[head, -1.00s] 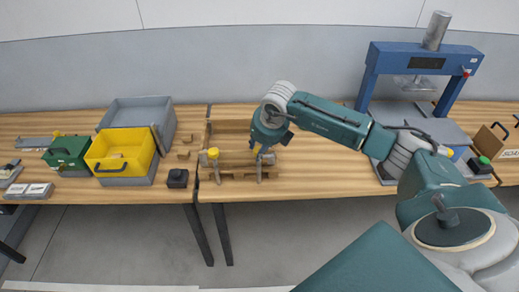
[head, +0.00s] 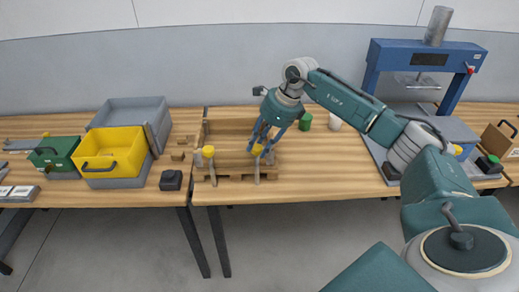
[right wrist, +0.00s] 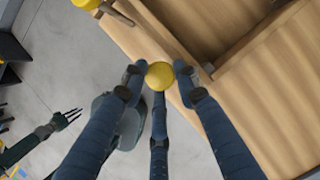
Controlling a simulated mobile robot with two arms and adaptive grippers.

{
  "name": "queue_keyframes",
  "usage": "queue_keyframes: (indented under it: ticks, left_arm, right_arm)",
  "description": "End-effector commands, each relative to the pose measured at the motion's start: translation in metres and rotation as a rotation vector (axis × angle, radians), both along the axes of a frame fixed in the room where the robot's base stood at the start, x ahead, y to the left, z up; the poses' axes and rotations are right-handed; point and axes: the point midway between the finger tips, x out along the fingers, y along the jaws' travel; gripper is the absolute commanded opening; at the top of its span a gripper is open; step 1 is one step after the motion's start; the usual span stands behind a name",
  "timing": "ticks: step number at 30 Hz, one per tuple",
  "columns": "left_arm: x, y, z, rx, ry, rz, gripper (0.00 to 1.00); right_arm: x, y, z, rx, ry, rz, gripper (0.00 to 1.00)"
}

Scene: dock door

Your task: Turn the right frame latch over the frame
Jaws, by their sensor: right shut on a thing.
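The wooden frame (head: 228,178) lies at the front edge of the middle table. The right frame latch (head: 257,151) has a yellow knob and a grey bar hanging toward the front edge. My right gripper (head: 260,149) comes down on this knob and is shut on it. In the right wrist view the yellow knob (right wrist: 160,75) sits between the fingertips; its bar is mostly hidden there. The left frame latch (head: 208,152), also yellow-knobbed, stands to the left, clear of the gripper. My left gripper (right wrist: 66,121) shows small at the lower left of the right wrist view, fingers spread and empty.
A yellow bin (head: 112,150), a grey crate (head: 135,113) and a black block (head: 171,180) stand to the left. A green can (head: 305,121) and white cup (head: 335,122) stand behind my right arm. A blue press (head: 425,85) is at right. The table front between is clear.

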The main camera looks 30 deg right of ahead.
Motion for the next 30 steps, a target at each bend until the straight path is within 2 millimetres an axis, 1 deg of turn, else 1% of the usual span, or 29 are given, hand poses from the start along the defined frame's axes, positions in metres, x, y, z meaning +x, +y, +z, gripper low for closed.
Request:
queue_keyframes:
  ticks: [1,12,18,24,30]
  left_arm:
    - [0.000,0.000,-0.004,0.000,0.000,0.000,0.34]
    - [0.000,0.000,-0.014,0.000,0.000,0.000,0.34]
    - [0.000,0.000,-0.017,0.000,0.000,0.000,0.34]
    - [0.000,0.000,-0.019,0.000,0.000,0.000,0.34]
    - [0.000,0.000,-0.020,0.000,0.000,0.000,0.34]
  right_arm:
    - [0.007,-0.001,0.006,0.003,-0.023,0.036,0.03]
    - [0.008,0.000,0.006,0.003,-0.022,0.378,0.03]
    - [0.009,0.000,0.006,0.003,-0.022,0.525,0.03]
    - [0.009,0.001,0.007,0.002,-0.023,0.627,0.03]
    - [0.009,0.001,0.007,0.003,-0.022,0.680,0.03]
